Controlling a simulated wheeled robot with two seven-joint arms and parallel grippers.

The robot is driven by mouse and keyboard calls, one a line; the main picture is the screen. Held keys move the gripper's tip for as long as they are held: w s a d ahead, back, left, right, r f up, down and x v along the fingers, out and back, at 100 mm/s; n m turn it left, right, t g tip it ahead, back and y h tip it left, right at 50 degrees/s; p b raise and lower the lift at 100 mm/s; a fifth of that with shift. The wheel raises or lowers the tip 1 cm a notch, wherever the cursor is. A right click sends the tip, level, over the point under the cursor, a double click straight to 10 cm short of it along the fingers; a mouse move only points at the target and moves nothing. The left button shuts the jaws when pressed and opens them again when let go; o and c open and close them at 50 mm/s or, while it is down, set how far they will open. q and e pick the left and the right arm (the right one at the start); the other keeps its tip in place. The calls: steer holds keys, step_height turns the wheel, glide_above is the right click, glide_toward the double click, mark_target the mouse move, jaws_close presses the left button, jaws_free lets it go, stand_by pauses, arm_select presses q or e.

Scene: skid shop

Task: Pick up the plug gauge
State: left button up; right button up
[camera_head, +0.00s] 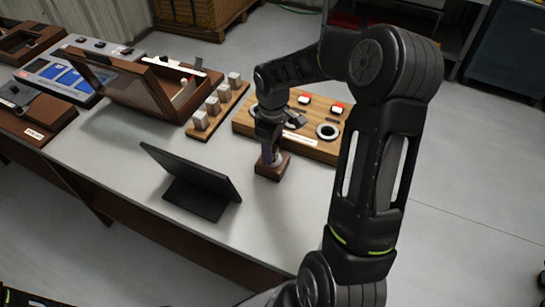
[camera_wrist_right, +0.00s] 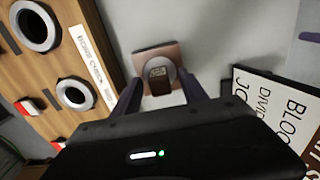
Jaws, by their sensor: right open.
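The plug gauge (camera_wrist_right: 158,74) appears to be the small upright piece with a dark brown top, standing on a square wooden base (camera_wrist_right: 143,57) in the right wrist view. In the head view the same base (camera_head: 273,172) sits on the bench, with the piece mostly hidden by my right gripper (camera_head: 271,157). My right gripper (camera_wrist_right: 163,90) points down over it and is open. Its two fingers lie on either side of the piece, and I cannot tell whether they touch it. My left gripper is not in view.
A wooden board with ringed holes (camera_head: 322,145) lies just behind the base. A dark tilted sign (camera_head: 190,171) stands to its left. Several grey blocks on a strip (camera_head: 217,108) and an open brown case (camera_head: 133,92) are farther left. The bench front (camera_head: 262,228) is clear.

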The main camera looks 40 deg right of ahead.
jaws_close()
stand_by(0.4)
stand_by(0.4)
